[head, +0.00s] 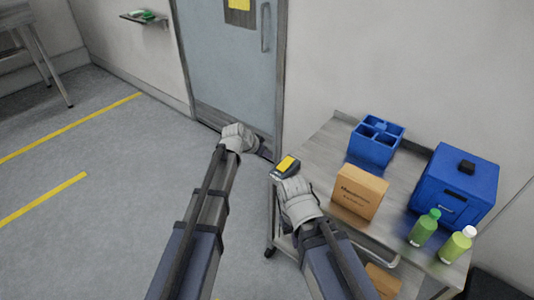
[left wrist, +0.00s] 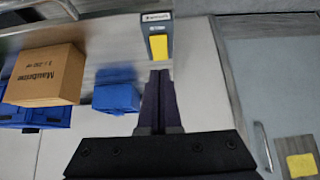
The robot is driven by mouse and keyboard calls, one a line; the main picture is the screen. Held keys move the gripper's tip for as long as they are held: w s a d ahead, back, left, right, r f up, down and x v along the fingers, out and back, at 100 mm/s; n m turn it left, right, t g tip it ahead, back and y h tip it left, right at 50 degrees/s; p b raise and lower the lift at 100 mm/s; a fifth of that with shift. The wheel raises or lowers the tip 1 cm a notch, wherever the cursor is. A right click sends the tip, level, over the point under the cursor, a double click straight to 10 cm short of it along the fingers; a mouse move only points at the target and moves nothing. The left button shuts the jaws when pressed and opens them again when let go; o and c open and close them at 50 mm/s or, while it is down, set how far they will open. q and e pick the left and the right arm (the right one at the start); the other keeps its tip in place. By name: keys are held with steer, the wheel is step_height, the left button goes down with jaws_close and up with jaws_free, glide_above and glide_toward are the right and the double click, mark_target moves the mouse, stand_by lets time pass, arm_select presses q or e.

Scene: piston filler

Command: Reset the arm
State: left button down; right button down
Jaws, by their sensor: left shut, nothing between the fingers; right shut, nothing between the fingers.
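My left gripper (head: 264,152) is in front of the grey door's lower edge, just left of the cart. Its dark fingers also show in the left wrist view (left wrist: 160,85), closed together with nothing between them. My right gripper (head: 290,184) is at the cart's near left corner, beside a small dark device with a yellow face (head: 287,166). Its light grey cover is visible, but its fingers are mostly hidden; it is shut and empty. The device also shows beyond the left fingertips in the left wrist view (left wrist: 158,42).
The cart (head: 318,152) holds a cardboard box (head: 359,192), a blue divided bin (head: 375,143), a blue case (head: 455,185) and two green bottles (head: 424,228). A wall shelf (head: 146,20) is at upper left.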

arm_select(q)
steer(key=s+a+f+n+g+y+p, duration=0.1)
steer(key=s+g+y, duration=0.4)
steer(key=s, duration=2.6)
steer(key=shift+s+a+f+n+g+y+p, duration=0.15)
steer(key=shift+s+f+n+g+y+p, duration=0.2)
steer(key=shift+f+n+g, duration=0.7)
steer(key=shift+w+r+t, duration=0.1)
steer(key=shift+r+t, duration=0.05)
steer(key=shift+t, duration=0.1)
